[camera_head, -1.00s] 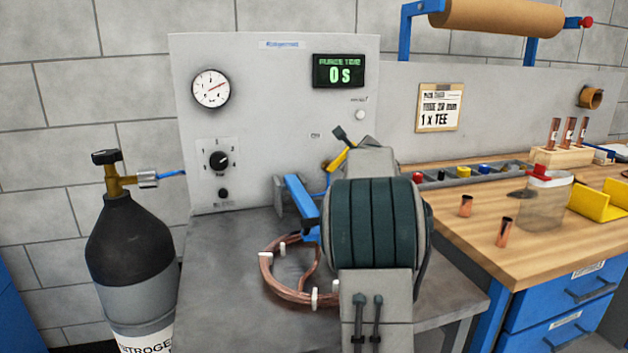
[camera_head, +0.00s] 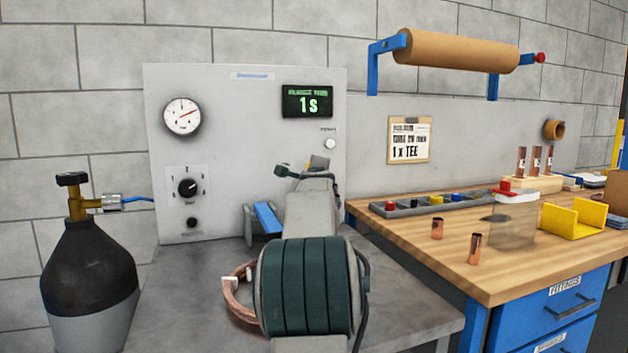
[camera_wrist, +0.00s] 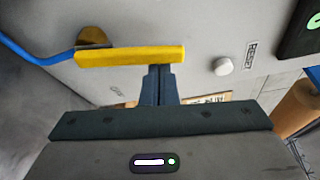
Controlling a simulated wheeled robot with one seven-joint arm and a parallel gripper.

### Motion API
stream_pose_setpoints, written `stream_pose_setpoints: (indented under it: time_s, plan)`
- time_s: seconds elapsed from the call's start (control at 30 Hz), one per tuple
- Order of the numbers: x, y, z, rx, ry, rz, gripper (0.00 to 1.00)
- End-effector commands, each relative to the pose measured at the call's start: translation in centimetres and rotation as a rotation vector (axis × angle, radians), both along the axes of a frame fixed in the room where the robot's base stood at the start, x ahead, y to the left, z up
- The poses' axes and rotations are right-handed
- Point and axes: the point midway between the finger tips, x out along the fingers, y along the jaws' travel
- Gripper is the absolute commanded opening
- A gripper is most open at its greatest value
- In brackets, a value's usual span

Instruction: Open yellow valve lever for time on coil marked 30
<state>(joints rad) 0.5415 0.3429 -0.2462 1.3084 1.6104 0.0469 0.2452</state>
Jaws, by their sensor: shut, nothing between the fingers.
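The yellow valve lever (camera_wrist: 130,57) lies across the upper part of the wrist view, with its brass pivot (camera_wrist: 93,36) and a blue hose at its left end. My gripper (camera_wrist: 159,70) is shut and empty. Its dark fingertips are at the lever's lower edge, right of the middle; whether they touch it is unclear. In the head view my arm hides most of the lever. The purge display (camera_head: 307,101) on the grey panel reads 1 s. The copper coil (camera_head: 238,290) lies on the grey bench, partly behind my arm; no mark on it is readable.
A gas cylinder (camera_head: 88,270) stands at the left. The panel carries a gauge (camera_head: 183,116), a knob (camera_head: 188,187) and a white button (camera_head: 330,144). A blue-handled tool (camera_head: 267,219) is beside my arm. Copper fittings (camera_head: 437,229) stand on the wooden bench (camera_head: 400,222) at right.

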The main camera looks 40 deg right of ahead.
Motion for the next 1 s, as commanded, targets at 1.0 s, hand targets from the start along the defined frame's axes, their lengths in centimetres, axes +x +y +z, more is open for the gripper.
stream_pose_setpoints:
  time_s: [1.0]
  plan:
    - [0.7, 1.6, 0.6, 0.001, -0.001, 0.0, 0.0]
